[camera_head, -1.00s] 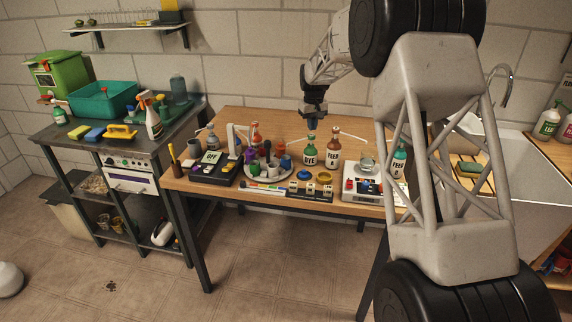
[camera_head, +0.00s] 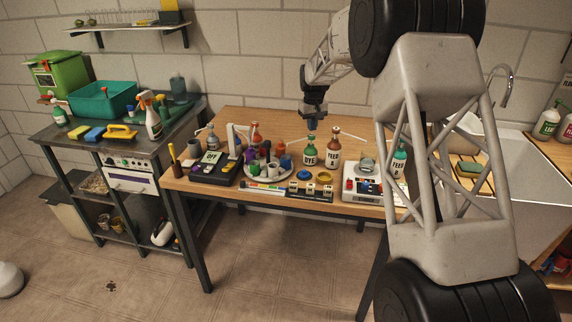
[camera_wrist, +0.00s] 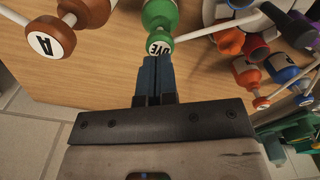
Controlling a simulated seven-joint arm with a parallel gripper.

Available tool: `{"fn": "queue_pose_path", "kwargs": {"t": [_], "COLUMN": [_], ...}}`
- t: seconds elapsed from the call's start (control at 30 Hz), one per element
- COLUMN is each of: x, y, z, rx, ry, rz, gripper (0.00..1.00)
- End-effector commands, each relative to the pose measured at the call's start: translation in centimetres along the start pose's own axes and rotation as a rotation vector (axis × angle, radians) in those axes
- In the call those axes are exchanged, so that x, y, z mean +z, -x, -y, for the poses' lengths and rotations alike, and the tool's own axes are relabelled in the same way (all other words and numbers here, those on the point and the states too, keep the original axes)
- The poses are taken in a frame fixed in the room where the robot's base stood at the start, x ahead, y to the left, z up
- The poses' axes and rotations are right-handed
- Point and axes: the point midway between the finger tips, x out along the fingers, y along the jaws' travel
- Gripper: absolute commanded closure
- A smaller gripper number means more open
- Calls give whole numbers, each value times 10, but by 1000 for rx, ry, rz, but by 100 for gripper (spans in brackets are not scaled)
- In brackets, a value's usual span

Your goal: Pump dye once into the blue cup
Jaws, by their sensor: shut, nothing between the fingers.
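The green DYE bottle (camera_head: 310,153) stands upright on the wooden bench, with a pale spout reaching left. My gripper (camera_head: 313,117) is shut and empty, pointing down a little above its pump head. In the wrist view the shut fingertips (camera_wrist: 155,62) appear right beside the DYE bottle (camera_wrist: 158,14) and its label; I cannot tell whether they touch. A blue cup (camera_head: 286,162) appears on the round pale turntable (camera_head: 263,180), left of the bottle.
A black OFF box (camera_head: 214,169) is at the left. The bench's back strip is fairly clear.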

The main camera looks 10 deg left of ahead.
Motion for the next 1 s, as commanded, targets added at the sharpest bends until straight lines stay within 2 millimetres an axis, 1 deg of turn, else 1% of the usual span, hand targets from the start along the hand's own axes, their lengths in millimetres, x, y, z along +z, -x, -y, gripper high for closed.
{"fn": "queue_pose_path", "kwargs": {"t": [1.0], "x": [0], "y": [-25], "z": [0], "rx": [0], "ry": [0], "rz": [0], "gripper": [100]}}
